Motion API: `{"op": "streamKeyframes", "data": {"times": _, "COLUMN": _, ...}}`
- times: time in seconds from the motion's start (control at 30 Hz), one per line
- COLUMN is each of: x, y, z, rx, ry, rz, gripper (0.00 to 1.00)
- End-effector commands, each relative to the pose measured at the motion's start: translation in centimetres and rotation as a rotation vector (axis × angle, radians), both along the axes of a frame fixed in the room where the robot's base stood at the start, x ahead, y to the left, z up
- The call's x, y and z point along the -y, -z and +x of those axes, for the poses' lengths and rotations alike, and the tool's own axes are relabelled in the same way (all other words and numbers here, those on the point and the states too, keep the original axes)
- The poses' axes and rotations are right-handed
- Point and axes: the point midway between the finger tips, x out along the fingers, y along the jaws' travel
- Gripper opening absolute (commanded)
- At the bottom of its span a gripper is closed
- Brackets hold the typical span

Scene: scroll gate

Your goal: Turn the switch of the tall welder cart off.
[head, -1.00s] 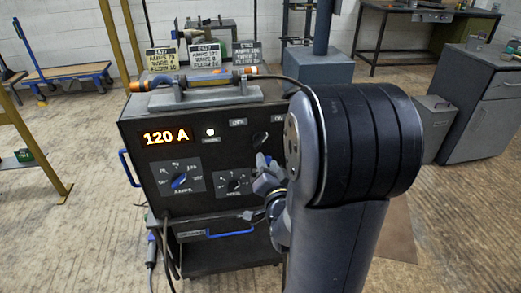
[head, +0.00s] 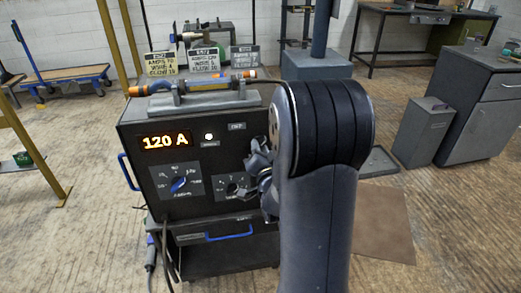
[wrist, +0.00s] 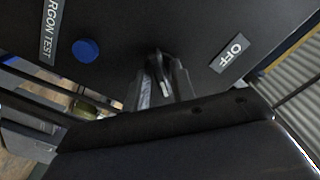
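The tall welder cart (head: 205,213) is a dark cabinet with a lit orange 120 A display (head: 166,141) and a white lamp (head: 209,137). Its OFF label (head: 237,126) shows at the panel's upper right. My arm hides the ON label and the switch in the head view. My gripper (head: 262,168) is at the panel's right side. In the wrist view, the dark switch knob (wrist: 160,72) with a light mark lies between my fingertips (wrist: 162,84). The OFF label (wrist: 234,53) is to its right. Whether the fingers press on the knob, I cannot tell.
A blue button (wrist: 86,50) under an ARGON TEST label sits near the knob in the wrist view. Two dials, a left one (head: 176,181) and one partly hidden, are lower on the panel. A torch (head: 190,84) lies on top. A grey bin (head: 425,134) stands right, with open floor before it.

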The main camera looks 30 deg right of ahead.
Motion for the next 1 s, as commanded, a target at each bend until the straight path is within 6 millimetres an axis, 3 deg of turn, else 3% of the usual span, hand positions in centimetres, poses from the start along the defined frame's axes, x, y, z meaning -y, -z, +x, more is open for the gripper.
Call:
{"op": "streamKeyframes", "data": {"times": 0.3, "x": 0.00, "y": -0.01, "z": -0.02, "rx": 0.000, "ry": 0.000, "rz": 0.000, "gripper": 0.00}}
{"op": "streamKeyframes", "data": {"times": 0.67, "x": 0.01, "y": 0.12, "z": -0.02, "rx": -0.005, "ry": 0.001, "rz": -0.025, "gripper": 0.00}}
{"op": "streamKeyframes", "data": {"times": 1.0, "x": 0.06, "y": 0.44, "z": -0.01, "rx": -0.054, "ry": 0.001, "rz": -0.210, "gripper": 0.00}}
